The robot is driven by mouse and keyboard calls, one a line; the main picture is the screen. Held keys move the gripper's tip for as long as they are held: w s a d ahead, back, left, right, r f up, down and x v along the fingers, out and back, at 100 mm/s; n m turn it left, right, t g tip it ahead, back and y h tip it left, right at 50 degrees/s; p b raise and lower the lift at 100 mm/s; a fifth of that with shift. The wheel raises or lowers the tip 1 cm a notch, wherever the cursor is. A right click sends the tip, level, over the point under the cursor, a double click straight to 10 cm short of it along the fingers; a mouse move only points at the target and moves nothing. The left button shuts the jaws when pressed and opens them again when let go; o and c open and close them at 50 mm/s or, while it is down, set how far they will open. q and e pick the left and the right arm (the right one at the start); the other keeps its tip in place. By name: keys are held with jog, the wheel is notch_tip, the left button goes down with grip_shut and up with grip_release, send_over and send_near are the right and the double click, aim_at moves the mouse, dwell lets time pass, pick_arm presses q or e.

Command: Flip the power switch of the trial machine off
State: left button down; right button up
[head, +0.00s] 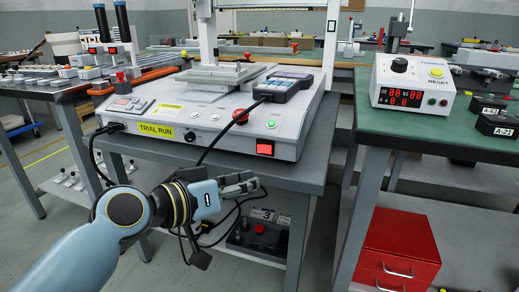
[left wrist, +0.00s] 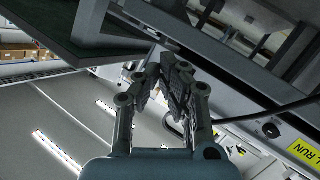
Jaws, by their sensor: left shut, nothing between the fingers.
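The trial machine (head: 190,115) is a light grey housing on a grey bench, with a yellow TRIAL RUN label (head: 160,130) on its front. The red power switch (head: 265,148) sits at the right of that front face and looks lit. My left gripper (head: 255,184) is shut and empty, below and slightly left of the switch, apart from it. In the left wrist view the closed fingers (left wrist: 172,62) point up toward the bench structure, and the label (left wrist: 304,152) shows at the lower right. I cannot make out the switch there. My right gripper is not in view.
A red knob (head: 240,116), a green button (head: 271,124) and a handheld pendant (head: 283,86) are on the machine's top. A black cable (head: 215,142) hangs across its front. A green bench (head: 420,130) stands to the right, with a red drawer cabinet (head: 400,246) below.

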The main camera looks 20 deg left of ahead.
aim_at(264, 149)
pick_arm(q)
jog(key=w, duration=0.5)
jog(key=w+a+b, duration=0.1)
jog(key=w, duration=0.1)
jog(key=shift+w, duration=0.35)
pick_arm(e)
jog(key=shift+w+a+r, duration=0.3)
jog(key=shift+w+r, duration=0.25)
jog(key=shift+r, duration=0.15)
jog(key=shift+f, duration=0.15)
pick_arm(q)
jog(key=shift+w, duration=0.1)
jog(key=shift+w, duration=0.3)
jog(key=shift+w, duration=0.3)
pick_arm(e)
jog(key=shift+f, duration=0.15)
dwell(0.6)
